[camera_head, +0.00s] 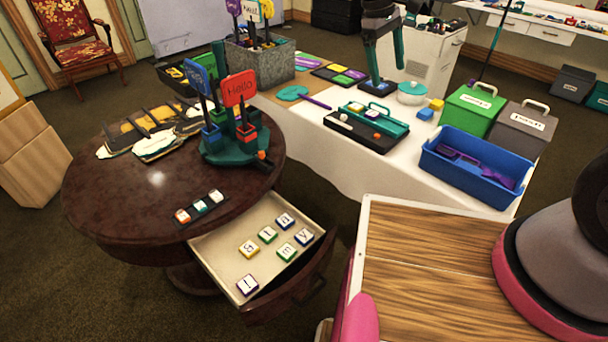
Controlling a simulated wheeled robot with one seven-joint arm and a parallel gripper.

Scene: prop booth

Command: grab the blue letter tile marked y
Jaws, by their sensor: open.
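The blue letter tile that seems to be marked y (304,236) lies face up in the open drawer (222,262) of the round dark table. It is at the right of the group of tiles, near the drawer front. Another blue tile (285,220) lies just behind it to the left, and a green tile (287,251) lies close to its lower left. Its white face shows a dark letter, small in this view. Nothing covers it.
The drawer also holds another green tile (268,234), a yellow tile (249,249) and a purple tile (247,285). A tile rack (200,207) sits on the round table (120,200) above. A wooden surface (420,270) fills the lower right.

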